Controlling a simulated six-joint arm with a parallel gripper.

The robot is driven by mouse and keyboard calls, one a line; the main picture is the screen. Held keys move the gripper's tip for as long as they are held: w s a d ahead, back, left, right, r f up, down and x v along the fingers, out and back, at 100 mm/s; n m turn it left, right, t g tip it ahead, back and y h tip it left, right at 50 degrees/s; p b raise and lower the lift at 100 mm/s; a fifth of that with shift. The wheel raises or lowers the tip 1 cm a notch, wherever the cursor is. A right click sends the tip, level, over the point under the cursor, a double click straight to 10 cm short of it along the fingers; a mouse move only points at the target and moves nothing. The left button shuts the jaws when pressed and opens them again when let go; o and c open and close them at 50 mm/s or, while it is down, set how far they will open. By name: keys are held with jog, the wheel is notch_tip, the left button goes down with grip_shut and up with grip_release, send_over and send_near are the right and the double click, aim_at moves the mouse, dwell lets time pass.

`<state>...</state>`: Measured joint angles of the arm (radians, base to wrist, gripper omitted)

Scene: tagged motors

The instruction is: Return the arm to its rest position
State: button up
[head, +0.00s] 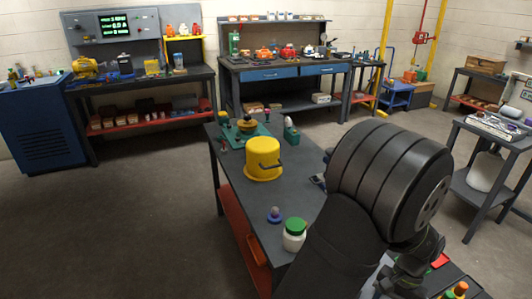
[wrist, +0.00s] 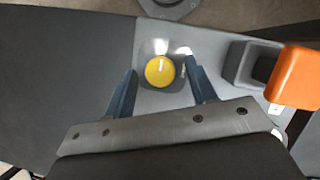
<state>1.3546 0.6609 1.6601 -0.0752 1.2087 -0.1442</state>
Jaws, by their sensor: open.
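My gripper (wrist: 160,66) shows in the wrist view with its two blue-grey fingers spread apart. A round yellow thing (wrist: 158,72) with a pale bright spot shows between the fingertips, over a grey surface (wrist: 150,104). No finger visibly touches it, and its height relative to the fingers is hard to tell. In the head view my dark arm (head: 390,185) fills the lower right, bent down over the workbench (head: 240,190). The gripper's fingers cannot be made out there.
An orange block-like thing (wrist: 292,78) is close to the gripper's right in the wrist view. On the workbench stand a yellow pot (head: 262,160), a green-lidded white jar (head: 294,236) and a purple-based knob (head: 274,214). Open floor (head: 130,220) lies left.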

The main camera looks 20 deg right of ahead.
jog(key=m+t, duration=0.1)
jog(key=m, duration=0.3)
jog(key=m+t, duration=0.1)
jog(key=m, duration=0.1)
jog(key=shift+s+t+y, duration=0.25)
jog(key=shift+t+y, duration=0.05)
jog(key=m+t, duration=0.1)
jog(key=m, duration=0.2)
jog(key=m+t+h, duration=0.1)
jog(key=m, duration=0.2)
jog(key=shift+s+m, duration=0.15)
jog(key=shift+m, duration=0.25)
jog(key=n+g, duration=0.1)
jog(key=n, duration=0.3)
jog(key=n+g, duration=0.1)
jog(key=n, duration=0.3)
jog(key=shift+w+g+y, duration=0.3)
jog(key=shift+g+y, duration=0.1)
jog(key=n+g, duration=0.1)
jog(key=n, duration=0.2)
jog(key=shift+w+n, duration=0.1)
jog(key=shift+n, duration=0.3)
jog(key=n+g, duration=0.1)
jog(key=n, duration=0.3)
jog(key=shift+w+g+h, duration=0.1)
jog(key=shift+g+h, duration=0.3)
